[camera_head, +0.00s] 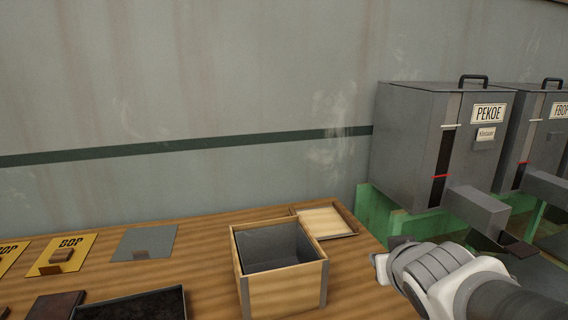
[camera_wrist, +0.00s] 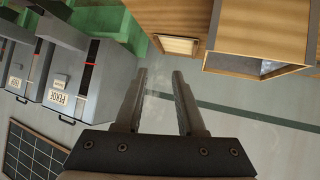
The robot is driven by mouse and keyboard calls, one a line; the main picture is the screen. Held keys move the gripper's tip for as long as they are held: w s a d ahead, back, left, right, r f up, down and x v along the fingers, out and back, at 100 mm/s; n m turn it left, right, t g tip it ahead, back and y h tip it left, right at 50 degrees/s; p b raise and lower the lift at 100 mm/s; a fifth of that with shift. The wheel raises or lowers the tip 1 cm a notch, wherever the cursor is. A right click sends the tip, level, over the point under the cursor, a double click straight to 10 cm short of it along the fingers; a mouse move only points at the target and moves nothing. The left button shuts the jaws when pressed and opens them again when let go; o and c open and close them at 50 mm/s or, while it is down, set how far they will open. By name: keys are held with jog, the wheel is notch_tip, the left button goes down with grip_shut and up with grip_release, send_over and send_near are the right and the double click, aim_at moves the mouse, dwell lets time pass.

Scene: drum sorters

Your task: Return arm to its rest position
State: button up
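My gripper (camera_wrist: 159,76) shows in the wrist view with its two fingers apart and nothing between them. That view is upside down, with the wall behind the fingers. In the head view my pale grey and dark arm reaches in at the lower right, between the table and the drum machines. The fingers cannot be made out clearly there. My arm appears apart from the open wooden box (camera_head: 282,292).
The wooden table (camera_head: 213,262) holds the open box, a shallow wooden tray (camera_head: 349,218), a dark tray (camera_head: 132,303), a yellow BOP card (camera_head: 77,244) and a grey card (camera_head: 146,240). The PEKOE machine (camera_head: 413,130) stands right, beside another machine (camera_head: 550,140).

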jog(key=s+a+f+g+y, duration=0.1)
jog(key=s+a+g, duration=0.15)
jog(key=s, duration=0.45)
jog(key=s+a+f+g, duration=0.1)
jog(key=s+g, duration=0.2)
jog(key=s, duration=0.3)
notch_tip(320, 180, up, 16)
jog(key=s+p, duration=0.1)
jog(key=p, duration=1.4)
jog(key=shift+s+a+f+y, duration=0.2)
jog(key=shift+s+a+y, duration=0.05)
jog(key=shift+s+y, duration=0.1)
